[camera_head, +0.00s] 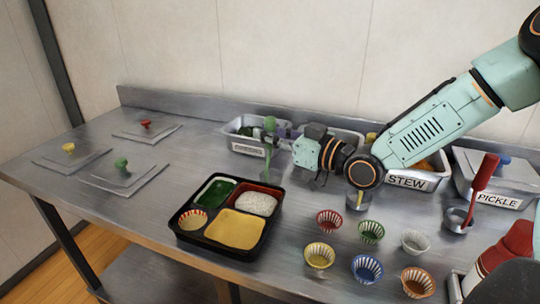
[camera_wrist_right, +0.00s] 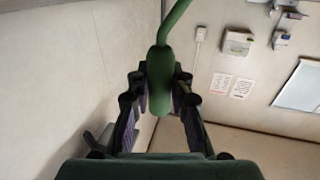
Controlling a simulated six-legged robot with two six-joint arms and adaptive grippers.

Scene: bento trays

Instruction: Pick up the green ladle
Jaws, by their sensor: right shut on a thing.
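The green ladle (camera_head: 270,125) stands upright at the left steel container in the head view. Its handle (camera_wrist_right: 160,80) also shows in the right wrist view, between my right gripper's fingers. My right gripper (camera_head: 282,134) is shut on the handle, its arm coming in from the right. My left gripper is not in view.
A black bento tray (camera_head: 222,251) lies in front. Several small cups stand right of it. Lids (camera_head: 125,180) lie at left.

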